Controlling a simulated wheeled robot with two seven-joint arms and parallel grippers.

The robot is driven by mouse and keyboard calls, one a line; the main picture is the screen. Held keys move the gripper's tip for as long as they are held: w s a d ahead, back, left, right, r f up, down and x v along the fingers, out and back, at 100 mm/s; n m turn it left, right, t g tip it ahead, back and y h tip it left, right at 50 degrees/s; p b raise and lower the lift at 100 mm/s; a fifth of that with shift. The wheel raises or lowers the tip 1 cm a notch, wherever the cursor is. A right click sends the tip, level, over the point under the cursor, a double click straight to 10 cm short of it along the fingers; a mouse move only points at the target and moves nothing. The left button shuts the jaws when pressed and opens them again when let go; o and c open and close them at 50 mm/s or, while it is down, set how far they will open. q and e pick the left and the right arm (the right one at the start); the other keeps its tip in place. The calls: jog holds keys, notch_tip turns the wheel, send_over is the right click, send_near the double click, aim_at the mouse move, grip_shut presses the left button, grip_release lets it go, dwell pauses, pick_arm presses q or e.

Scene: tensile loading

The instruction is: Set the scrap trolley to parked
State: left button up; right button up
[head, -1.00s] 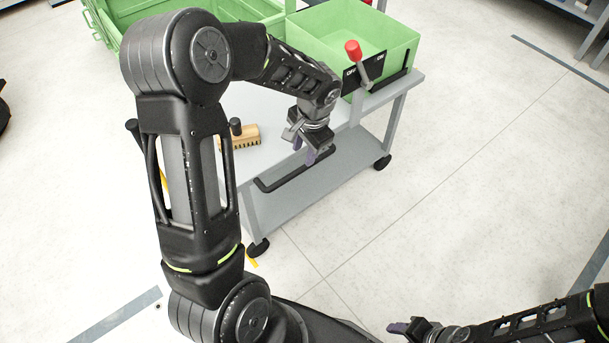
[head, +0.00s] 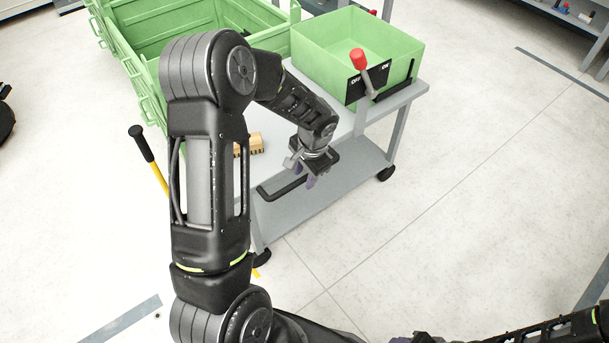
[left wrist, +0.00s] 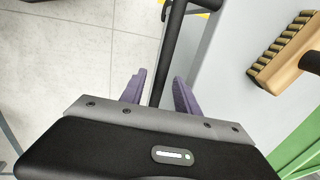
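A grey wheeled trolley (head: 345,207) stands ahead, with a black bar handle (head: 280,191) along its near side. A lever with a red knob (head: 359,59) rises beside a black OFF/ON plate, near the trolley's far right corner; its knob is nearer the OFF side. My left gripper (head: 311,180) is at the handle's right part. In the left wrist view its purple fingers (left wrist: 159,92) are apart, with the black bar (left wrist: 168,60) between them and gaps showing. My right gripper (head: 412,341) is cut off by the bottom edge; its fingers cannot be made out.
A green bin (head: 385,45) and a wooden brush (head: 256,144) sit on the trolley top. A large green crate (head: 150,92) is behind at left. A yellow bar with a black grip (head: 141,143) stands left of my arm. The floor at right is clear.

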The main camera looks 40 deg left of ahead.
pick_arm(q)
grip_shut()
dwell(0.5)
dwell(1.0)
